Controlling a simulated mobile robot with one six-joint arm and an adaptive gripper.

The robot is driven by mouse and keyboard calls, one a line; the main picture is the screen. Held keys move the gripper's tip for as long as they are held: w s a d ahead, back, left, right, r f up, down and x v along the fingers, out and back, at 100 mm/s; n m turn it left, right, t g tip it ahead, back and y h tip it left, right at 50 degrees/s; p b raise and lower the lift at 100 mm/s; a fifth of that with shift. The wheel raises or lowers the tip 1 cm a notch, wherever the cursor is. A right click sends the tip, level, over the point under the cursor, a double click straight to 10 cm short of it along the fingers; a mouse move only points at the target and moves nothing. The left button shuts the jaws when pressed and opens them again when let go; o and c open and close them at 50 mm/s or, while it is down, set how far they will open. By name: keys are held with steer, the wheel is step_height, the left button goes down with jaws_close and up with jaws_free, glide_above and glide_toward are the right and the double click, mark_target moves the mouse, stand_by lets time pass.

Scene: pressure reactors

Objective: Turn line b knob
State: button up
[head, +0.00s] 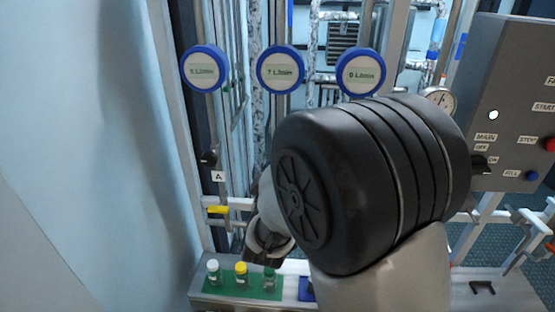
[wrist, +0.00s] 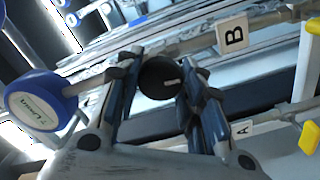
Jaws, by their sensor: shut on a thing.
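The line b knob (wrist: 158,78) is a round black knob with a small pale mark, in the middle of the wrist view. The white B label (wrist: 233,35) is to its upper right. My gripper (wrist: 163,72) has one dark finger on each side of the knob and is shut on it. In the head view my gripper (head: 264,246) shows only in part behind my large black arm joint, which hides the line b knob and its label. The A label (head: 218,176) and its black knob (head: 209,157) are to the left.
Three blue round gauges (head: 282,69) stand in a row above. A control box (head: 512,105) is at the right. Below, a green rack (head: 236,288) holds small capped vials close to my gripper. A yellow handle (head: 217,210) is on the left pipe.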

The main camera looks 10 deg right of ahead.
steer(key=n+p, duration=0.2)
steer(key=n, duration=0.2)
steer(key=shift+r, duration=0.1)
steer(key=n+p, duration=0.2)
steer(key=n, duration=0.3)
steer(key=shift+n, duration=0.3)
stand_by(0.4)
steer(key=o, duration=1.1)
steer(key=shift+c, duration=0.2)
steer(key=v, duration=0.7)
steer(key=shift+s, duration=0.2)
